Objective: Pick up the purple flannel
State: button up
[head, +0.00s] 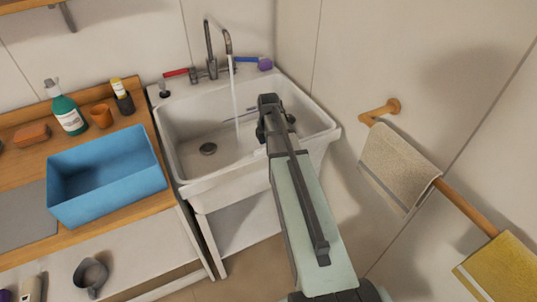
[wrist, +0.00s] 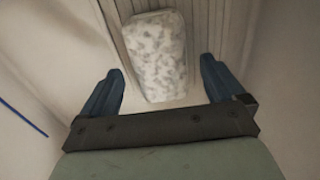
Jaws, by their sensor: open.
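A small purple thing (head: 265,64) sits at the back right corner of the sink, beside the blue tap handle. It may be the flannel, but it is too small to be sure. A pale grey speckled piece (wrist: 155,45) lies on a ridged surface beyond and between the fingers, with gaps at both sides. No purple shows in the wrist view.
Water runs from the tap (head: 228,42) into the white sink (head: 185,135). A blue bin (head: 108,205), green bottle (head: 66,112) and orange cup (head: 101,117) stand on the wooden counter at left. A beige towel (head: 395,165) and yellow towel (head: 505,268) hang on the right wall's rail.

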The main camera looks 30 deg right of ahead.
jog(key=shift+f, duration=1.35)
jog(key=shift+c, duration=0.2)
jog(key=c, duration=1.1)
